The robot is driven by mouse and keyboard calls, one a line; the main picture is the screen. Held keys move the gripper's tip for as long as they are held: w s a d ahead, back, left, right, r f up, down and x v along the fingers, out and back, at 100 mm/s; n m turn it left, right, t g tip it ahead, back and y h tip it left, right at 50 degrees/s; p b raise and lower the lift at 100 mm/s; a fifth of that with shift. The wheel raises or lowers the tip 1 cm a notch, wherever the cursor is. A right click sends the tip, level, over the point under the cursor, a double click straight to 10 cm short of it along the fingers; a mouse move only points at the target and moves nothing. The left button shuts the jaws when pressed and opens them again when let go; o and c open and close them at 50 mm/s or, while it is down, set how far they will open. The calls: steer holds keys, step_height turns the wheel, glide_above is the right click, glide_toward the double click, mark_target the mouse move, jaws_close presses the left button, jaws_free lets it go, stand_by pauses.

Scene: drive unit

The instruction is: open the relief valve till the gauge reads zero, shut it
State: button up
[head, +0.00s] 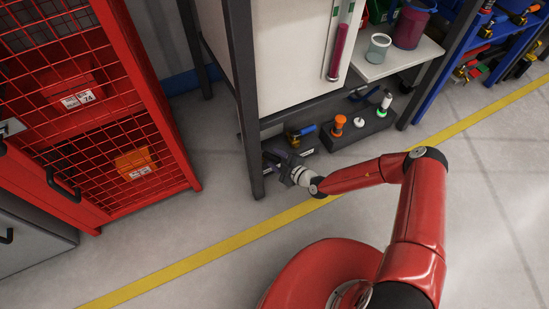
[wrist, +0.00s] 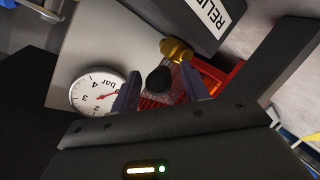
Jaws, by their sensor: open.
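In the wrist view, a round black knob (wrist: 158,79) lies between the two spread fingers of my gripper (wrist: 160,88). I cannot tell whether the fingers touch it. A brass fitting (wrist: 177,50) sits just beyond the knob, by a dark block with a white label starting "RELI" (wrist: 214,14). A white pressure gauge (wrist: 97,92) marked "bar" is left of the fingers, seen tilted. Its red needle points right; the exact reading is not clear. In the head view, my gripper (head: 281,163) is low beside the dark unit under the bench, where the knob and gauge are hidden.
A dark block (head: 345,137) with orange, white and green-based knobs stands right of my gripper. A brass part with a blue handle (head: 308,130) is just behind. A bench leg (head: 257,175) is close on the left. A red mesh cabinet (head: 120,100) stands farther left.

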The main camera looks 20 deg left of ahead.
steer(key=v, duration=0.6)
steer(key=shift+d+p, duration=0.2)
steer(key=shift+p, duration=0.1)
